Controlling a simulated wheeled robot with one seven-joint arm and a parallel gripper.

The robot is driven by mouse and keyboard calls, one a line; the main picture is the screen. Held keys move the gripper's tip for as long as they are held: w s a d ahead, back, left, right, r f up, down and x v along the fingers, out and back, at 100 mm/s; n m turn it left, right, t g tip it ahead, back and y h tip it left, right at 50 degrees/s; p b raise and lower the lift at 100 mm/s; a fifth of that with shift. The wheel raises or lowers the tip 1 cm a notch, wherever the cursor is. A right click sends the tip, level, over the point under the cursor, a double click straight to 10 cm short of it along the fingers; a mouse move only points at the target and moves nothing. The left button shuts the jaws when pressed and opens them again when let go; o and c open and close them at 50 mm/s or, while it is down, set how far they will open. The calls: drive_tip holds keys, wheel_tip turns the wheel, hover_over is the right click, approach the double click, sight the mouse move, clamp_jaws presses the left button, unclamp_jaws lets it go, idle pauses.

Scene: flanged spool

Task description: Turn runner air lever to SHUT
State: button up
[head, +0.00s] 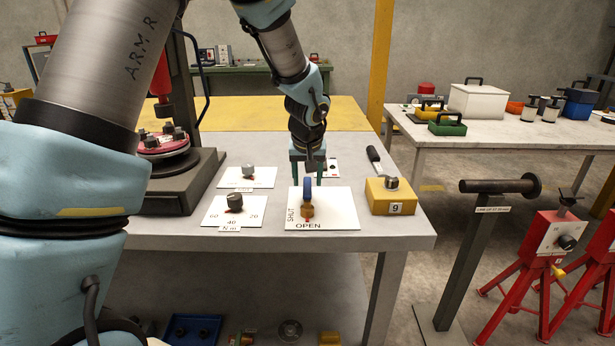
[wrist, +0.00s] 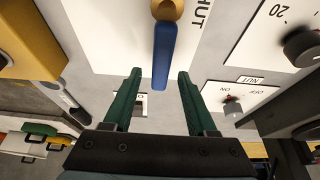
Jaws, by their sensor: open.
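The runner air lever has a blue handle (head: 307,188) on a brass body (head: 307,210), mounted on a white plate (head: 340,212). SHUT is printed along the plate's left side and OPEN along its front. My gripper (head: 307,178) is open, just behind the lever in the head view. In the wrist view, the blue handle (wrist: 163,58) runs from the brass body towards me, and its end lies between the green fingertips (wrist: 159,74) in the picture. Contact is not visible.
A yellow block marked 9 (head: 391,199) with a black-handled tool stands right of the plate. A torque dial (head: 235,202) and a small NUT switch plate (head: 247,176) are to the left. A dark press base (head: 180,185) stands further left. The table's front edge is close.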

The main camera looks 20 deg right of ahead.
drive_tip(key=shift+c, duration=0.2)
clamp_jaws()
idle(0.3)
idle(1.0)
